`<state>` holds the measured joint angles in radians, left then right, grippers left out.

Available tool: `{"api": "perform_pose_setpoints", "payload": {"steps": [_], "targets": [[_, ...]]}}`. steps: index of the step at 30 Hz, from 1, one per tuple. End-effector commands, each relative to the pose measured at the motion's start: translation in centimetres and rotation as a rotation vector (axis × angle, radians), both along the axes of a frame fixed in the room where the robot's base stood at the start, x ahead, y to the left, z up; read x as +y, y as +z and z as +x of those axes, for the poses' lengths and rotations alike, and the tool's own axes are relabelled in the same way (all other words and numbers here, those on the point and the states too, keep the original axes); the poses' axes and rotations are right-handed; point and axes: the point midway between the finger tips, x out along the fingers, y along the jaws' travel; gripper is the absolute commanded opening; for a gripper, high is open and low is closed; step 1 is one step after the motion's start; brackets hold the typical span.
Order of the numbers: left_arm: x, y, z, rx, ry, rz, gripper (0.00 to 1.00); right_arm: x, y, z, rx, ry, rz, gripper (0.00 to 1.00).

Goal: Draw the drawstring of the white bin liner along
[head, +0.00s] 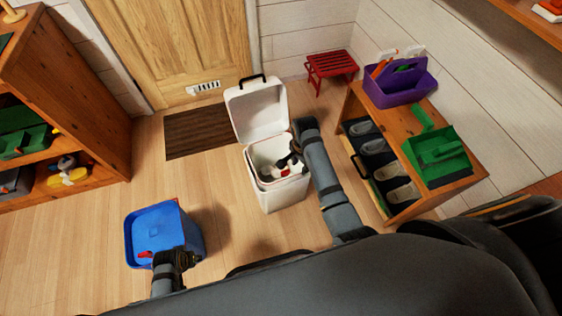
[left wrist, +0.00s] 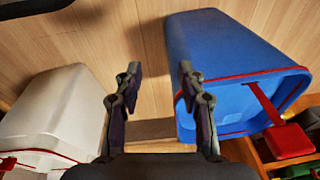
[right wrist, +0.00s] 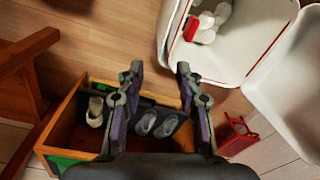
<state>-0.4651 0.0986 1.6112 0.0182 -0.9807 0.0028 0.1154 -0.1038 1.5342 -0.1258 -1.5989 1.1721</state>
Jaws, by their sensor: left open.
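The white bin (head: 283,193) stands open at the middle of the head view, its lid (head: 258,107) raised. A white liner (right wrist: 262,35) with a thin red drawstring line lines it in the right wrist view; a red tab (right wrist: 206,36) and pale lumps show inside. My right gripper (head: 290,160) is over the bin's opening; in its wrist view its fingers (right wrist: 158,75) are apart and empty. My left gripper (head: 178,260) is beside the blue bin (head: 165,228), its fingers (left wrist: 160,75) apart and empty. The white bin (left wrist: 52,115) also shows in the left wrist view.
The blue bin has a red band and a red tab (left wrist: 291,141). A red stool (head: 331,67) is behind. Floor between the bins is clear.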

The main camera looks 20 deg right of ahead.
Motion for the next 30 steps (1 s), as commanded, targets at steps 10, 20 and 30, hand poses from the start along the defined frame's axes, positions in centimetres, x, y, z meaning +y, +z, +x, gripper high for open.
{"api": "perform_pose_setpoints", "payload": {"steps": [10,20,30], "targets": [[0.3,-6.3,-3.2,0.029,0.016,-0.008,0.4,4.0,-0.1,4.4,0.049,-0.276,0.03,0.36],[-0.6,-3.9,-1.4,0.027,0.014,-0.022,0.4,3.9,-3.5,4.3,0.051,-0.276,0.029,0.36],[-2.5,3.3,0.3,0.041,0.003,-0.054,0.4,4.0,-9.1,4.4,0.048,-0.276,0.031,0.36]]}}
